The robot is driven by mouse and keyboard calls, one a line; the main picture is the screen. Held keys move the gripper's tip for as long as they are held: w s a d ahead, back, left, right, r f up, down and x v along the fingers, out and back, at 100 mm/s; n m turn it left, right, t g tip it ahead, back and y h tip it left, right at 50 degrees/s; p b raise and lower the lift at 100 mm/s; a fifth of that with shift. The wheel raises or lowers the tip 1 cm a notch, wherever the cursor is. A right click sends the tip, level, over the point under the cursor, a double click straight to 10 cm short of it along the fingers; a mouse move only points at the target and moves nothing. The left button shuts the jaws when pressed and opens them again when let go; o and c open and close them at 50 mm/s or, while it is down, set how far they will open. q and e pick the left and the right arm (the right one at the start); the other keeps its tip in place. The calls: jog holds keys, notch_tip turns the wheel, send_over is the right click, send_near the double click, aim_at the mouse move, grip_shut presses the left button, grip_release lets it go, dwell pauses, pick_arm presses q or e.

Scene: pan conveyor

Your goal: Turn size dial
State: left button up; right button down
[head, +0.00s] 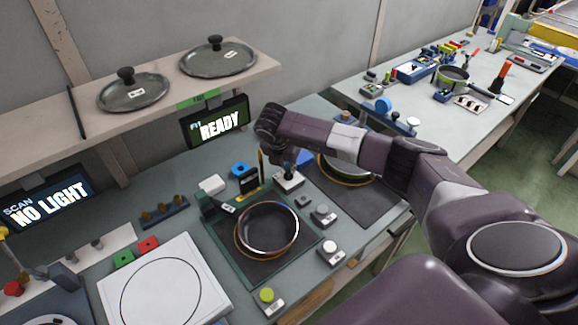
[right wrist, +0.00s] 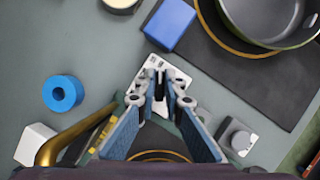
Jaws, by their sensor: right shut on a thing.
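The size dial sits on a small white plate (head: 288,183) at the back of the work table, between two pan stations. In the right wrist view the plate (right wrist: 181,77) shows dark markings around the knob, which is mostly hidden between my fingers. My right gripper (head: 288,169) reaches down onto the dial from above. In the right wrist view the right gripper (right wrist: 161,92) has its fingertips closed around the dial's dark knob. The dial's setting cannot be read. My left gripper is not in view.
A pan (head: 266,253) rests on the green-framed station in front of the dial. Another pan (right wrist: 268,42) sits on a dark mat beside it. A blue block (right wrist: 171,24), a blue ring (right wrist: 62,93) and a grey knob (right wrist: 238,137) stand close around. A screen (head: 217,124) reads READY.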

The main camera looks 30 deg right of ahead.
jog(key=n+b, duration=0.2)
jog(key=shift+f+t+b, duration=0.15)
jog(key=shift+t+b, duration=0.15)
jog(key=shift+t, duration=0.1)
jog(key=n+y+b, duration=0.1)
jog(key=n+b, duration=0.1)
jog(key=n+y+b, duration=0.1)
jog(key=n+b, duration=0.1)
jog(key=shift+w+n+t, duration=0.1)
jog(key=shift+n+t, duration=0.3)
jog(key=n+b, duration=0.2)
jog(key=n+y+b, duration=0.1)
jog(key=n, duration=0.1)
jog(key=shift+a+y+b, duration=0.1)
jog(key=shift+y+b, duration=0.2)
jog(key=shift+b, duration=0.05)
jog(key=n+y+b, duration=0.1)
jog(key=n, duration=0.2)
jog(key=n+y+b, duration=0.1)
jog(key=n, duration=0.1)
jog(key=shift+r+n, duration=0.2)
jog(key=shift+n, duration=0.2)
jog(key=n, duration=0.2)
jog(key=n+g+y+b, duration=0.1)
jog(key=n, duration=0.1)
jog(key=shift+a+y, duration=0.15)
jog(key=shift+y, duration=0.15)
jog(key=shift+n+g, duration=0.6)
jog(key=shift+n, duration=0.9)
jog(key=shift+y, duration=0.3)
